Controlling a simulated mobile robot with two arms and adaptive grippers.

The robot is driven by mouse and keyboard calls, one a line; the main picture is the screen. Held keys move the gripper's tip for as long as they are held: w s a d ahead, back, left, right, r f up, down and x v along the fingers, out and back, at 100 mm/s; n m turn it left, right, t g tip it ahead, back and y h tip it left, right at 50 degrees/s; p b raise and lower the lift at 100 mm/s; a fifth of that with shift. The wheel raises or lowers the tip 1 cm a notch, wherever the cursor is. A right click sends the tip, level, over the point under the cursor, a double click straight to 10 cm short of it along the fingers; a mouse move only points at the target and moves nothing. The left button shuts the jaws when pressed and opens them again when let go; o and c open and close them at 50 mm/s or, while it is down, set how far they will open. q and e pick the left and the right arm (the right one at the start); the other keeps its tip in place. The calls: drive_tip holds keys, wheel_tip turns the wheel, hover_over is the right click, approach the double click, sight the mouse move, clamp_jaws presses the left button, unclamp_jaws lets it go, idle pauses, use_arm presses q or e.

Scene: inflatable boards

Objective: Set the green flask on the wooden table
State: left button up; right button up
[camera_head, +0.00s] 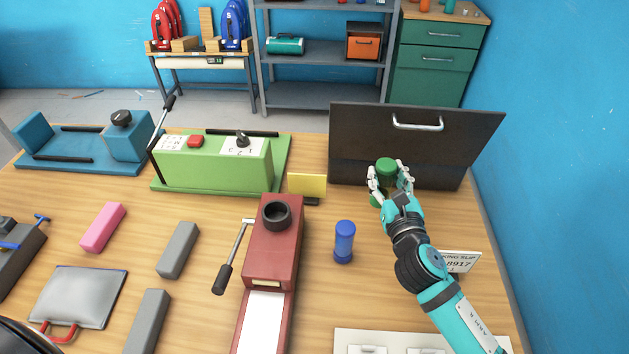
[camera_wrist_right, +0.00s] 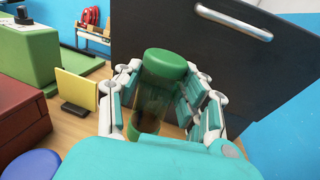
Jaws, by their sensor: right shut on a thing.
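The green flask (camera_head: 386,170) stands upright between the fingers of my right gripper (camera_head: 390,183), at the right back of the wooden table (camera_head: 205,225), in front of a black box. In the right wrist view the flask (camera_wrist_right: 166,66) has a green cap and a darker see-through body, with the fingers of my right gripper (camera_wrist_right: 160,100) shut around it on both sides. Its base is mostly hidden by the gripper, so I cannot tell whether it touches the table. My left gripper is not in view.
The black box (camera_head: 345,150) with a handled lid stands close behind the flask. A blue flask (camera_head: 344,242), a red machine (camera_head: 273,243) and a yellow card (camera_head: 307,184) are to the left. A slip sign (camera_head: 460,261) is at the right. Bare wood lies around the blue flask.

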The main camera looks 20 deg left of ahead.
sight(379, 207)
drive_tip(key=shift+a+f, duration=0.1)
drive_tip(key=shift+f, duration=0.2)
wheel_tip(379, 207, down, 5)
drive_tip(key=shift+f+b, duration=0.2)
drive_tip(key=shift+b, duration=0.7)
drive_tip(key=shift+f+b, duration=0.75)
drive_tip(key=shift+f, duration=1.25)
drive_tip(key=shift+f, duration=0.15)
drive_tip(key=o, duration=1.1)
drive_tip(key=shift+o, duration=0.8)
